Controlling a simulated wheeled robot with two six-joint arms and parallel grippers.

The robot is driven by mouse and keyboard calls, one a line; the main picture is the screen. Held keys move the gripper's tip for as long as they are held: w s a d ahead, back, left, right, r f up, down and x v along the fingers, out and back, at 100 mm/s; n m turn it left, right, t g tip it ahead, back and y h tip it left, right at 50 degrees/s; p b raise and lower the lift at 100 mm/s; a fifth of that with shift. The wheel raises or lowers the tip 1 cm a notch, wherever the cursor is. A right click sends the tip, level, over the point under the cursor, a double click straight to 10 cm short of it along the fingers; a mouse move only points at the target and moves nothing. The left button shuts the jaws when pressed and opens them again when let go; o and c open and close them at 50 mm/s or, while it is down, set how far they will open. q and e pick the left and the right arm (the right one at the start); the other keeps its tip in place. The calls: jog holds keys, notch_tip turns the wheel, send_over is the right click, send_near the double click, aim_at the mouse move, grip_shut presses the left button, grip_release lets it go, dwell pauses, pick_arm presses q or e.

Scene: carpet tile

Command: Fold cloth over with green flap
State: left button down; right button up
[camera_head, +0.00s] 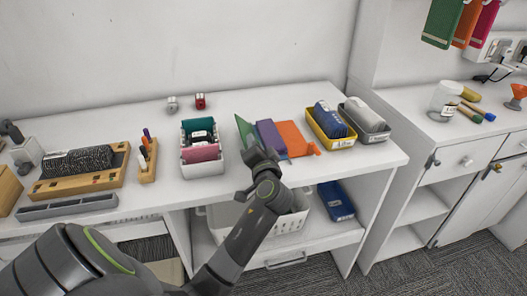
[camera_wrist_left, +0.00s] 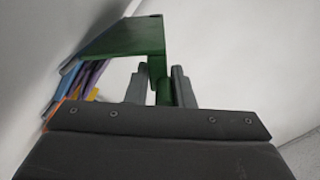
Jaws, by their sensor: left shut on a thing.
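The cloth piece lies near the front of the white table, with a green flap (camera_head: 243,130), a purple part (camera_head: 270,138) and an orange part (camera_head: 296,139) side by side. My left gripper (camera_head: 257,152) is over its front left part, beside the green flap. In the left wrist view, the two grey fingers of my left gripper (camera_wrist_left: 161,86) are shut on a narrow green tab. The tab joins the broad green flap (camera_wrist_left: 122,38), which stands out from blue, purple and orange edges at the left. My right gripper is not in view.
A yellow bin (camera_head: 332,139) and a grey bin (camera_head: 374,134) stand close to the right of the cloth. A white holder (camera_head: 202,169) with coloured cloths stands at its left. Two small items, one red (camera_head: 200,101), are behind. The table's back strip is mostly clear.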

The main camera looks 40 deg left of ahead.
aim_at(240, 169)
pick_arm(q)
jog(key=n+b, duration=0.2)
jog(key=s+a+f+n+b, duration=0.1)
jog(key=b, duration=0.1)
jog(key=s+a+f+n+b, duration=0.1)
jog(key=n+b, duration=0.1)
jog(key=shift+s+f+n, duration=0.2)
jog(key=shift+f+n, duration=0.05)
jog(key=shift+n, duration=0.05)
jog(key=shift+s+a+f+n+b, duration=0.15)
jog(key=shift+f+n+b, duration=0.05)
jog(key=shift+n+b, duration=0.2)
jog(key=n, duration=0.1)
jog(key=n+b, duration=0.1)
jog(key=shift+s+a+f+n, duration=0.2)
jog(key=shift+f+n, duration=0.1)
jog(key=shift+f, duration=0.05)
jog(key=shift+s+a+f+n+b, duration=0.15)
jog(key=shift+f+n+b, duration=0.25)
jog(key=shift+n+b, duration=0.4)
jog(key=shift+f, duration=0.1)
jog(key=c, duration=1.6)
grip_release()
jog(key=shift+c, duration=0.2)
jog(key=shift+o, duration=1.2)
jog(key=shift+s+a, duration=0.2)
jog(key=shift+s, duration=0.05)
jog(key=shift+w+d, duration=0.15)
